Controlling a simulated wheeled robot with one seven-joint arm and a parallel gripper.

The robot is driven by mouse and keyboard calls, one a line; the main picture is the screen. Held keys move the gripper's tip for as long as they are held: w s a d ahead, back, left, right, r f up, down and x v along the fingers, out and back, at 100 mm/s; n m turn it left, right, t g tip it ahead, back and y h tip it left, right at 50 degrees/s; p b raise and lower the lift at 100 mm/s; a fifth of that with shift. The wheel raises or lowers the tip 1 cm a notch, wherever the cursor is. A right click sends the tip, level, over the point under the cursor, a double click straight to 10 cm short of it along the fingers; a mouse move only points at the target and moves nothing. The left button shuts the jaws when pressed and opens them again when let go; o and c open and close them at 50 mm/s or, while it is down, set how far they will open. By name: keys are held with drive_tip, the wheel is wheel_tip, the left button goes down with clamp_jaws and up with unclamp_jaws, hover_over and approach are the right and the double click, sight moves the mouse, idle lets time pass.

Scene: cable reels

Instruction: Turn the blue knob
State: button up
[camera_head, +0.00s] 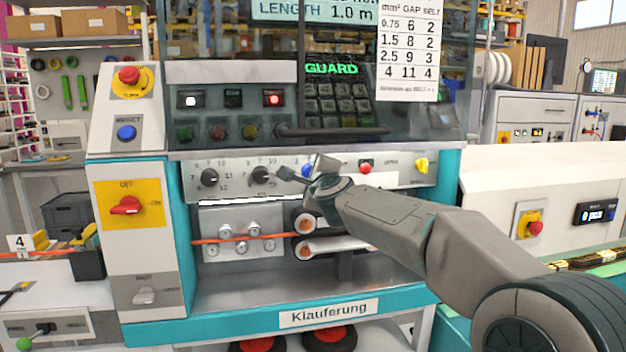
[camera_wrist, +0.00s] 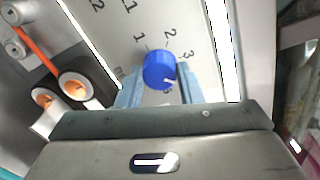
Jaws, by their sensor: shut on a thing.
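The blue knob (camera_wrist: 159,68) sits on a light panel with a printed scale around it; 1, 2 and 3 are readable. A white mark shows on the knob's lower right edge. In the head view only a small part of the blue knob (camera_head: 307,171) shows, the rest hidden by my gripper (camera_head: 302,170). In the wrist view the two fingers of my gripper (camera_wrist: 160,88) stand on either side of the knob, shut on it.
Two black dial knobs (camera_head: 209,178) sit left on the same panel strip, with a red button (camera_head: 365,167) and a yellow switch (camera_head: 421,166) to the right. Below run rollers (camera_head: 304,223) with an orange cable (camera_head: 225,239). A clear guard window (camera_head: 330,100) stands above.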

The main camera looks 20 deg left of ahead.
drive_tip(key=shift+m, duration=0.5)
drive_tip(key=o, duration=1)
drive_tip(key=b+v, duration=0.5)
drive_tip(key=v, duration=0.8)
drive_tip(key=shift+s+d, duration=0.2)
drive_tip(key=shift+s, duration=0.15)
drive_tip(key=shift+d+r, duration=0.1)
